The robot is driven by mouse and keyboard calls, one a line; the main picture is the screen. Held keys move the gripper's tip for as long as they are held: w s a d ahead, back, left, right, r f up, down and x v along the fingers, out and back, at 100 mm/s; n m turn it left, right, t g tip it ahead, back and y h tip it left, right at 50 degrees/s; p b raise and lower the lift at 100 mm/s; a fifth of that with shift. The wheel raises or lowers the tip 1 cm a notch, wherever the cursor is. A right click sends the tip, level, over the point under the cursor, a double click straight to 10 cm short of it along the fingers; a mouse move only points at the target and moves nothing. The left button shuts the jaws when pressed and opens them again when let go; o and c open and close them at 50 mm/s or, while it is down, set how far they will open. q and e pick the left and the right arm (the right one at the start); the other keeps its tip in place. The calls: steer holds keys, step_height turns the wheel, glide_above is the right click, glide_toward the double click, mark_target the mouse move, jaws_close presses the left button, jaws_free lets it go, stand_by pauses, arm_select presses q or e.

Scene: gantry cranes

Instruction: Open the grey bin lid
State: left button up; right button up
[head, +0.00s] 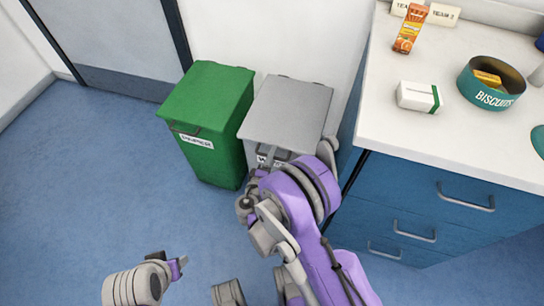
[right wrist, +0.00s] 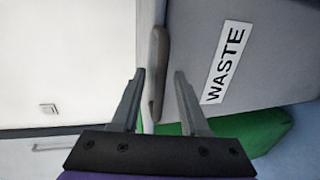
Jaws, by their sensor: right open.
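The grey bin (head: 260,160) stands beside the counter with its flat grey lid (head: 290,108) down. Its white label reads WASTE (right wrist: 224,64) in the right wrist view. My right gripper (head: 262,168) is at the front edge of the lid and partly hides the bin's front. In the right wrist view my right gripper (right wrist: 160,88) is open, with a grey lip or handle of the lid (right wrist: 158,65) between its spread fingers. Contact cannot be told. My left gripper (head: 178,266) is low at the left over the floor; its jaw state is unclear.
A green bin labelled PAPER (head: 208,95) stands close on the left of the grey bin. A blue drawer cabinet (head: 430,205) with a white top stands close on the right. Blue floor (head: 80,190) is free at the left.

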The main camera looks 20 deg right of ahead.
jaws_close()
stand_by(1.4)
